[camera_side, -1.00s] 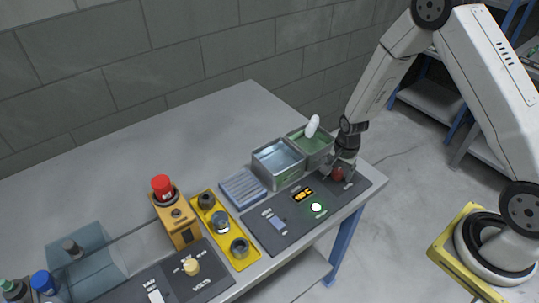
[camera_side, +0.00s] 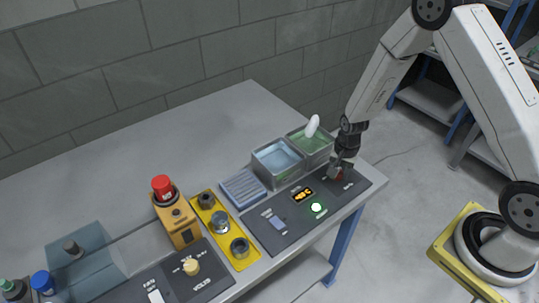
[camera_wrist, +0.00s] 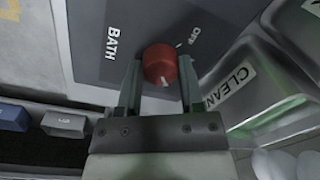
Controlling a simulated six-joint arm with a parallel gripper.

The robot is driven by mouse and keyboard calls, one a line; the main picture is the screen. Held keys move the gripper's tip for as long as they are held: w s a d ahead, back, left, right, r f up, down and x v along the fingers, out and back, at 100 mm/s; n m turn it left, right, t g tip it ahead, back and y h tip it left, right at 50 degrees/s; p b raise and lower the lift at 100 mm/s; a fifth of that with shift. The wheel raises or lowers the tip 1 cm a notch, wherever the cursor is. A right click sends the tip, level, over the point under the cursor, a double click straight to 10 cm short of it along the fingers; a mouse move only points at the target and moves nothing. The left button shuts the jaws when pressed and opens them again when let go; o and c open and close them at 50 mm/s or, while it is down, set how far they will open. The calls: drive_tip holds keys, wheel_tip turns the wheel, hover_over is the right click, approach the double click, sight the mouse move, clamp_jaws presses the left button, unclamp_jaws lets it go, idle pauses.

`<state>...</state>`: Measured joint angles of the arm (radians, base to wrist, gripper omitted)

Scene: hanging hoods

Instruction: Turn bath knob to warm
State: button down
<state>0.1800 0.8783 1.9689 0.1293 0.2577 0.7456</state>
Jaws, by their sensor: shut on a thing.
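The red bath knob (camera_wrist: 160,60) sits on the dark panel between the two fingers of my gripper (camera_wrist: 160,76) in the wrist view. My gripper is shut on it, one finger at each side. A white pointer mark shows on the knob's lower edge. The words BATH and OFF are printed on the panel beside it, and a short white tick lies near OFF. A warm label cannot be made out. In the side view my gripper (camera_side: 341,171) points down over the panel's right end, and the knob (camera_side: 340,176) is mostly hidden behind a finger.
Two metal bins stand just behind the panel, one with bluish liquid (camera_side: 278,163) and one with green (camera_side: 311,146); a white hanging piece (camera_side: 312,125) is above the green one. A lit display (camera_side: 303,194) and glowing round button (camera_side: 316,208) are left of the knob.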

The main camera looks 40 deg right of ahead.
drive_tip(key=n, duration=0.5)
drive_tip(key=shift+w+d+n, duration=0.1)
drive_tip(key=shift+n, duration=2.2)
drive_tip(key=shift+c, duration=1.2)
unclamp_jaws()
drive_tip(key=shift+r, duration=0.15)
drive_tip(key=shift+d+r, duration=0.15)
drive_tip(key=shift+r, duration=3.6)
